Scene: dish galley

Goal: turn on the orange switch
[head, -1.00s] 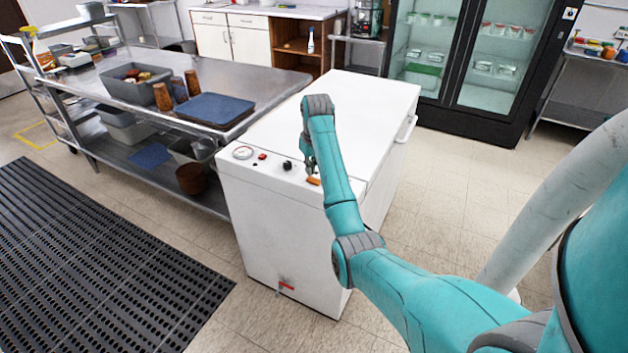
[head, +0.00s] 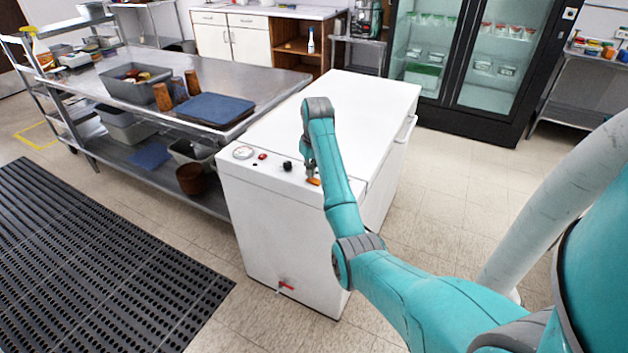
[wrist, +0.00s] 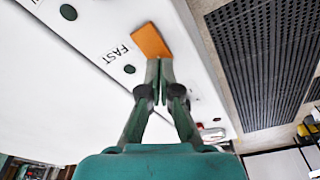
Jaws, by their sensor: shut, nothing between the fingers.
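The orange switch (wrist: 151,41) is a flat orange rocker on the white panel, next to the printed word FAST in the wrist view. It also shows in the head view (head: 314,182) at the front edge of the white chest unit (head: 350,110). My gripper (wrist: 160,62) is shut and empty. Its fingertips are at the near edge of the switch in the wrist view; I cannot tell for sure whether they touch it. In the head view my gripper (head: 311,176) points down just above the switch and partly hides it.
The panel also holds a round dial (head: 243,153), a red button (head: 262,156) and a black knob (head: 287,165). A steel table (head: 270,85) with a blue tray (head: 215,108) stands left of the unit. A black floor mat (head: 90,260) lies in front.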

